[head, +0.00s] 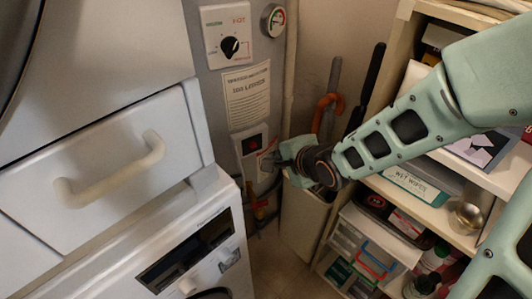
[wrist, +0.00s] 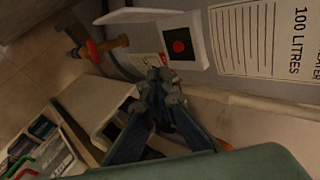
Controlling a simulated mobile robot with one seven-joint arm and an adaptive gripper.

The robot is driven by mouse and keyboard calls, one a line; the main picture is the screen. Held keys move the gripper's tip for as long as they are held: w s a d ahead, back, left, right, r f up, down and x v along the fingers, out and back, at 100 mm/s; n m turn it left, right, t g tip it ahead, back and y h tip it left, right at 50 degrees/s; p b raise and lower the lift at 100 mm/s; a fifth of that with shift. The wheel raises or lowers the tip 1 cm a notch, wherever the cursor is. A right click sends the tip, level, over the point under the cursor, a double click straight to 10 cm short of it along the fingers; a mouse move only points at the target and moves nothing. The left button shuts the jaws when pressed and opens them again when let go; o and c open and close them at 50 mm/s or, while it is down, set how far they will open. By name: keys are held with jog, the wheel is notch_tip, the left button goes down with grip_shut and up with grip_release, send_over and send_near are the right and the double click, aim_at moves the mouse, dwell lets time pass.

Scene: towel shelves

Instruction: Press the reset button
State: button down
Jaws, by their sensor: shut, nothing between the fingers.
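The reset button appears as a small red spot on a black square in a white-edged housing (wrist: 197,40) on the grey wall panel. The red button (wrist: 179,46) is fully visible in the wrist view. In the head view, the black plate (head: 250,144) is left of and slightly above my gripper (head: 277,160). My gripper's fingers are shut and empty. In the wrist view my gripper (wrist: 160,76) points toward the panel, with its tips just below the button in the picture. I see no contact with it.
Above the button are a printed notice (head: 247,95), a dial knob (head: 230,46) and a gauge (head: 273,20). A white appliance (head: 190,255) stands left. A bin (head: 304,220) with umbrellas is below my wrist. Shelves (head: 425,210) of goods stand right. A red-handled valve (wrist: 92,50) is near the panel.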

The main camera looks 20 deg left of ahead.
aim_at(253, 144)
jog(key=shift+w+a+r+b+x, duration=0.3)
jog(key=shift+b+x, duration=0.9)
jog(key=shift+x, duration=0.9)
jog(key=shift+w+a+r+b+x, duration=0.15)
jog(key=shift+r+b+x, duration=0.2)
jog(key=shift+b+x, duration=1.25)
jog(key=shift+w+a+r+b+x, duration=0.3)
jog(key=shift+b+x, duration=0.45)
jog(key=shift+x, duration=1.8)
jog(key=shift+w+a, duration=0.4)
jog(key=shift+a, duration=0.05)
jog(key=shift+w+a+r, duration=0.15)
jog(key=shift+r, duration=0.1)
